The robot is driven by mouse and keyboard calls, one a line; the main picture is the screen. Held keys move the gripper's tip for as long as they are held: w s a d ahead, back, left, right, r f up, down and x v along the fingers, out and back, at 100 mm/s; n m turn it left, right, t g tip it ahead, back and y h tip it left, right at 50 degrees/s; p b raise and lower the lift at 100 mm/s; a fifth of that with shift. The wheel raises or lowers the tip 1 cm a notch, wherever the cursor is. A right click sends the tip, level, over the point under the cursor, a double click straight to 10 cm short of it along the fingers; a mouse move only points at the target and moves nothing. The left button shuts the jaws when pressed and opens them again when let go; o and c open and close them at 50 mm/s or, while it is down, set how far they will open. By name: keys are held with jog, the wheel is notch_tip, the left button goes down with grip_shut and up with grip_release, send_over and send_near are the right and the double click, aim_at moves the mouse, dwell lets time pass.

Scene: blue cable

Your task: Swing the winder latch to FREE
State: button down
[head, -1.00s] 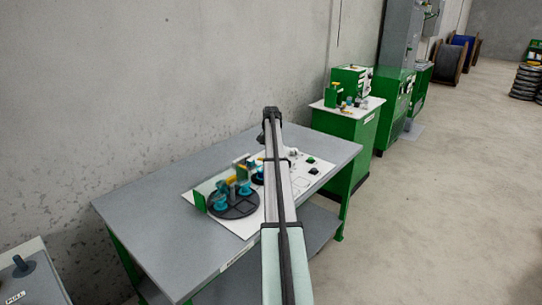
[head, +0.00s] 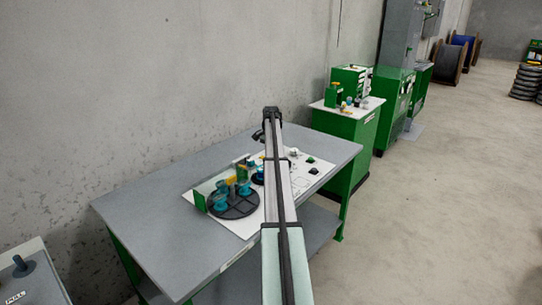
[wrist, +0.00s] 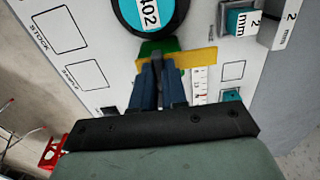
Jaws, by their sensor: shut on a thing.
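A yellow bar (wrist: 197,58) with a green part (wrist: 160,46) behind it is in the wrist view, just below a blue round spool (wrist: 150,12) marked 402. It looks like the winder latch, but no FREE mark is readable. My gripper (wrist: 158,66) is shut at the bar's left part, its two dark blue fingers close together. The fingers hide what lies between them. In the head view, yellow pieces (head: 242,168) show near a dark round plate (head: 235,207) with teal cups, and my arm covers the gripper.
The white board (head: 252,228) lies on a grey table (head: 150,225). A teal block (wrist: 238,20) marked mm and a small scale (wrist: 200,84) are right of the gripper. A green cabinet (head: 345,130) stands behind the table. A concrete wall is at the left.

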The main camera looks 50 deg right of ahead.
jog(key=c, duration=1.2)
grip_release()
jog(key=shift+o, duration=0.2)
jog(key=shift+r, duration=0.1)
notch_tip(320, 180, up, 14)
jog(key=shift+f, duration=0.2)
